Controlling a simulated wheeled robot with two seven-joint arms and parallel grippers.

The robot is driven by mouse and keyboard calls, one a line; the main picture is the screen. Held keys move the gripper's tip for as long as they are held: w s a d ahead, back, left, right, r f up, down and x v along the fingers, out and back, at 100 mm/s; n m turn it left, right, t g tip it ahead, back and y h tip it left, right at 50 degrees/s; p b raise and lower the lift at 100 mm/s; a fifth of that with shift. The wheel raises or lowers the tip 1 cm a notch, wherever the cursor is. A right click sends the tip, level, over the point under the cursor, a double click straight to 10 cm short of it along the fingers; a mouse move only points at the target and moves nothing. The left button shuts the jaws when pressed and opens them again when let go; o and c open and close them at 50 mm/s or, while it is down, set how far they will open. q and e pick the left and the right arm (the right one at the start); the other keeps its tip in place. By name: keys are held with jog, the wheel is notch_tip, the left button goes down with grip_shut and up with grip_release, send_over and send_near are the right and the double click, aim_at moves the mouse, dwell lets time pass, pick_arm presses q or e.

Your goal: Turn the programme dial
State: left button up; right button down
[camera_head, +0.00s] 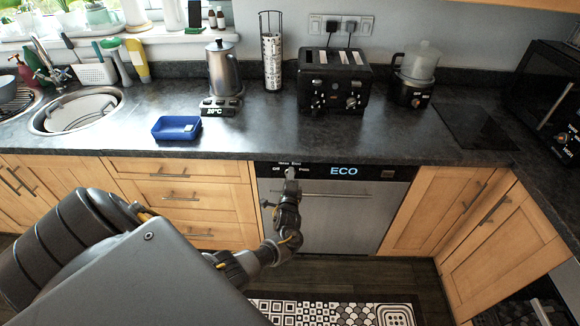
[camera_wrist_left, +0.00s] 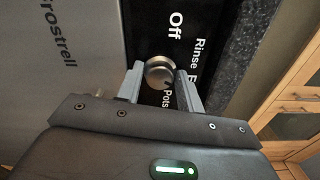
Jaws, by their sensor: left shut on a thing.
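The dishwasher (camera_head: 335,215) is built in under the worktop, with a silver door and a black control strip. Its lit display (camera_head: 343,171) reads "ECO". In the left wrist view the programme dial (camera_wrist_left: 159,69) is a round metal knob, with "Off", "Rinse" and "Pots" printed around it. My left gripper (camera_head: 290,178) is at the strip, and its fingers (camera_wrist_left: 158,80) are shut on the dial, one on each side. In the head view the gripper covers most of the dial. The dial's pointer is not clear. My right gripper is not in view.
A sink (camera_head: 82,112) is at left. Wooden cupboards flank the dishwasher. A patterned mat (camera_head: 335,312) lies on the floor.

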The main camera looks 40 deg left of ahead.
pick_arm(q)
jog(key=o, duration=1)
jog(key=v, duration=1)
jog(key=shift+s+d, duration=0.25)
jog(key=shift+d, duration=0.1)
